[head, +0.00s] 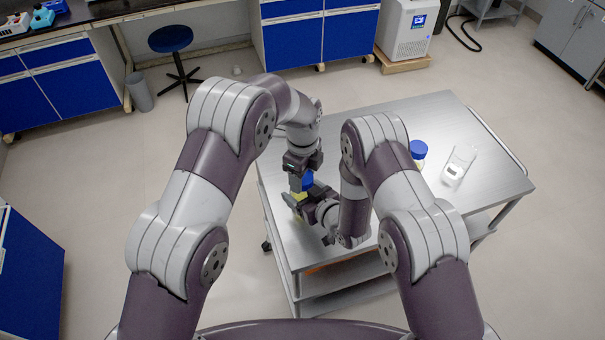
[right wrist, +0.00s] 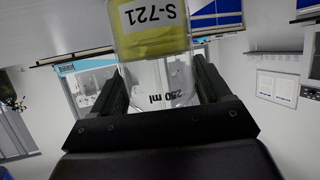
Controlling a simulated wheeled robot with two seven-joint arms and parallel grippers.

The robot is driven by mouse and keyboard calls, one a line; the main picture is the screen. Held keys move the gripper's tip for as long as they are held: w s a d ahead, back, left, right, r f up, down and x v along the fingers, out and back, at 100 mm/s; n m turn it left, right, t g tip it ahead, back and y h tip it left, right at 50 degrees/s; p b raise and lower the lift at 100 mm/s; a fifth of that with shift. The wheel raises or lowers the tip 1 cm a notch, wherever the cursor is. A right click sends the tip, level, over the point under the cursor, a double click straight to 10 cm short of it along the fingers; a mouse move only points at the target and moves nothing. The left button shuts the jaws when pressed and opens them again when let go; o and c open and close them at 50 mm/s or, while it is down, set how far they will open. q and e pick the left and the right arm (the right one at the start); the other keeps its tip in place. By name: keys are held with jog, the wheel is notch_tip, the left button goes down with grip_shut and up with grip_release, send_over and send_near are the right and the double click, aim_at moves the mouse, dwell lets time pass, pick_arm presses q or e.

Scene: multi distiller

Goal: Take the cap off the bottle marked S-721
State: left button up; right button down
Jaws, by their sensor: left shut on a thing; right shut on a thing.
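A blue cap (head: 308,181) shows just above. My left gripper (head: 300,182) comes down from above and is shut on the cap. Most of the bottle is hidden by the grippers in the head view.
The steel cart top (head: 430,115) carries a second blue-capped bottle (head: 418,151) and a clear glass vessel with a white label (head: 458,166), both right of my right arm. The cart's back middle is clear. A stool (head: 171,40) stands farther off.

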pick_arm(q)
jog(key=n, duration=0.3)
jog(key=o, duration=1.2)
jog(key=shift+c, duration=0.2)
